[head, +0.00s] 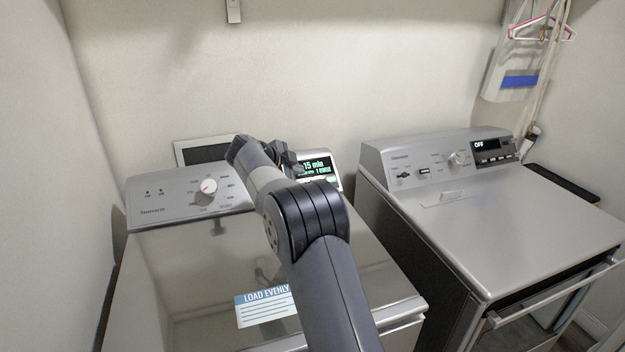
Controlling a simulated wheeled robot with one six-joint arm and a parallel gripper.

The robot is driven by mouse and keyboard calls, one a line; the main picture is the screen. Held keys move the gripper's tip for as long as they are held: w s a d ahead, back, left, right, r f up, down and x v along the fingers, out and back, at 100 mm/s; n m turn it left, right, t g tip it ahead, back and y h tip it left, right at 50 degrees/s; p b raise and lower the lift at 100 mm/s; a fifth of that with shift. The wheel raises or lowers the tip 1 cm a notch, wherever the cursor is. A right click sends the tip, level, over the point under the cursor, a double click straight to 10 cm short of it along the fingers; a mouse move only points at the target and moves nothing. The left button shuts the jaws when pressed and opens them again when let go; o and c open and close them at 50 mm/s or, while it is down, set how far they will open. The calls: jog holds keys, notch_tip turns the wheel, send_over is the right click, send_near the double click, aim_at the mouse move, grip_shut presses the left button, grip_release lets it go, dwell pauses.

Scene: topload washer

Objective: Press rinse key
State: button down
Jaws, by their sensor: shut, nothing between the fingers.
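The topload washer (180,265) stands at the left with a shiny closed lid. Its sloped control panel (150,201) runs along the back and carries a dial (208,186) with a red mark. A lit display (316,166) at the panel's right reads "15 min", with a smaller line that is hard to read. Small pale keys (329,179) show under the display; I cannot tell which is the rinse key. My gripper (287,158) is shut and empty, just left of the display. My arm hides the middle of the panel. I cannot tell whether the gripper touches the panel.
A second appliance (500,218) stands at the right, its display reading "OFF". A narrow gap separates the two machines. A "LOAD EVENLY" label (264,308) is on the washer lid. A pale framed panel (178,152) stands behind the washer. Hangers (541,28) hang at the upper right.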

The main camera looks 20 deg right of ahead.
jog(key=p+x, duration=0.1)
jog(key=x, duration=0.2)
jog(key=p+x, duration=0.2)
jog(key=x, duration=0.2)
jog(key=a+p+x, duration=0.1)
jog(key=p+x, duration=0.1)
jog(key=x, duration=0.2)
jog(key=shift+w+d+f, duration=0.1)
jog(key=shift+w+f, duration=0.35)
jog(key=shift+w+f+p, duration=0.4)
jog(key=shift+w+f, duration=0.1)
jog(key=shift+f, duration=0.25)
jog(key=shift+f+b, duration=0.15)
jog(key=shift+b, duration=0.15)
